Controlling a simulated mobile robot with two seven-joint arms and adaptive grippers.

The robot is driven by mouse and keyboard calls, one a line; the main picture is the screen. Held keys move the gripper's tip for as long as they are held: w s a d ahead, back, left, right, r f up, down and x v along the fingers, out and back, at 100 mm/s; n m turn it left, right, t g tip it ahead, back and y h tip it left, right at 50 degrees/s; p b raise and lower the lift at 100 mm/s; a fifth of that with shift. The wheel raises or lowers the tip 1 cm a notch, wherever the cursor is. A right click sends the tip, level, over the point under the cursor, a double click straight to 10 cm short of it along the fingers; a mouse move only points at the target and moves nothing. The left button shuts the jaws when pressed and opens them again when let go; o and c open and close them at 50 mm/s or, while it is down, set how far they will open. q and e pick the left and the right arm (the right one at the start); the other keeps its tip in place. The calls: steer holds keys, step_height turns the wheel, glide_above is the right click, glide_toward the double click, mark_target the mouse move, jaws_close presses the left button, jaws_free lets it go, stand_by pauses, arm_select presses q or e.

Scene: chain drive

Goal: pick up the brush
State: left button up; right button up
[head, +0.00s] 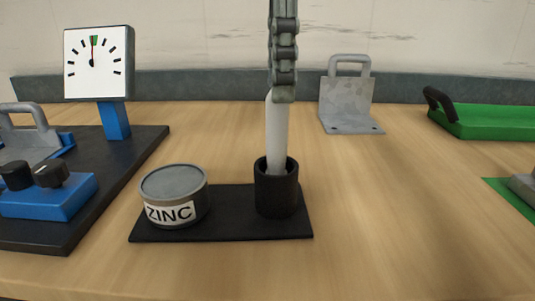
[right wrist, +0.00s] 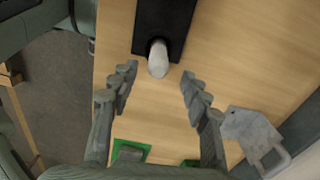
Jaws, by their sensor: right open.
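The brush shows as a pale whitish handle (head: 277,130), upright with a slight tilt, standing in a black cup (head: 276,192). The cup hides its lower end. My right gripper (head: 284,92) comes down from above, with its grey segmented fingers seen edge-on beside and partly in front of the handle's top. In the right wrist view my right gripper (right wrist: 158,76) is open, and the brush's end (right wrist: 158,60) shows near the gap between the fingertips, not clasped. I cannot tell whether a finger touches it. My left gripper is not in view.
A zinc tin (head: 174,197) shares the black base (head: 232,230) with the cup. A dial gauge (head: 97,63) and blue knob box (head: 50,195) stand left. A metal bracket (head: 347,103) is behind; a green handled block (head: 490,121) is right. The table between is clear.

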mark_target(277, 128)
steer(key=f, duration=0.7)
steer(key=shift+s+a+f, duration=0.1)
steer(key=shift+s+a, duration=0.05)
steer(key=shift+s, duration=0.05)
jaws_close()
